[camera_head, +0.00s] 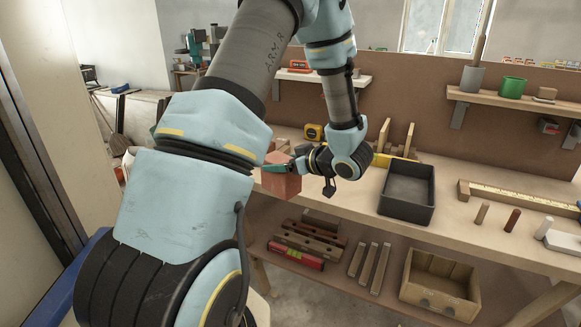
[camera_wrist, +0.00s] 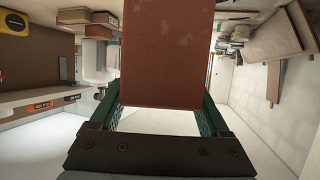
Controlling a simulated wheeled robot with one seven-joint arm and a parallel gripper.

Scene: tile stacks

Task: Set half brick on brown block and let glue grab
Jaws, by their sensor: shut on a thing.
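The half brick (camera_head: 281,184) is reddish, at the left end of the workbench in the head view. My gripper (camera_head: 275,168) is shut on it, with a green finger lying across its near side. In the wrist view the brick (camera_wrist: 166,55) fills the space between the two green fingers, its flat end towards the palm. I cannot make out a separate brown block; the arm and the brick may hide it. I cannot tell whether the brick's underside touches anything.
A dark open tray (camera_head: 407,190) stands on the bench right of my gripper. A lower shelf holds a wooden box (camera_head: 440,284).

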